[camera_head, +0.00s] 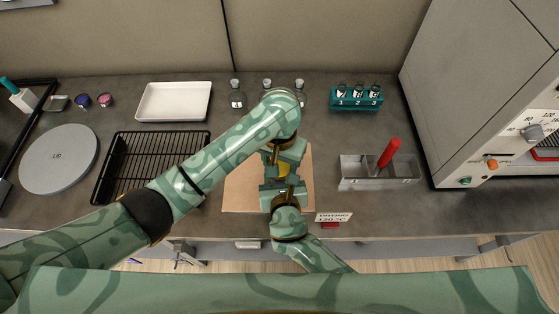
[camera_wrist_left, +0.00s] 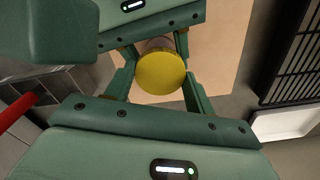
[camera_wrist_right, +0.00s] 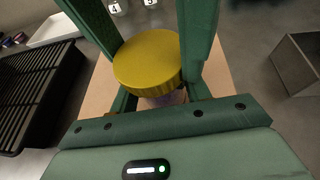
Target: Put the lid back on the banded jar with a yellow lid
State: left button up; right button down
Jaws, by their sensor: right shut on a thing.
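The jar's yellow lid (camera_wrist_left: 161,72) sits level on top of the jar, and it also shows in the right wrist view (camera_wrist_right: 148,62). Only a narrow pinkish-purple part of the jar (camera_wrist_right: 166,98) shows below the lid; its bands and most of its body are hidden. My left gripper (camera_head: 280,168) is above the mat, its fingers spread on either side of the lid, very close to its rim. My right gripper (camera_head: 284,188) is shut on the jar body under the lid, reaching in from the front. I cannot see a gap between lid and jar.
The jar is over a tan mat (camera_head: 240,190). A black rack (camera_head: 125,170) and white tray (camera_head: 174,101) are left, a metal bin with a red handle (camera_head: 380,172) right. Several flasks (camera_head: 237,97) stand behind my left arm, beside a green vial rack (camera_head: 356,98). An oven (camera_head: 470,90) bounds the right.

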pick_arm(q)
jog(key=c, duration=0.4)
jog(key=shift+o, duration=0.2)
jog(key=m, duration=0.3)
jog(key=o, duration=1.1)
jog(key=shift+c, duration=0.2)
jog(key=shift+r, duration=0.1)
jog(key=shift+r, duration=2.2)
jog(key=o, duration=0.6)
jog(key=shift+c, duration=0.2)
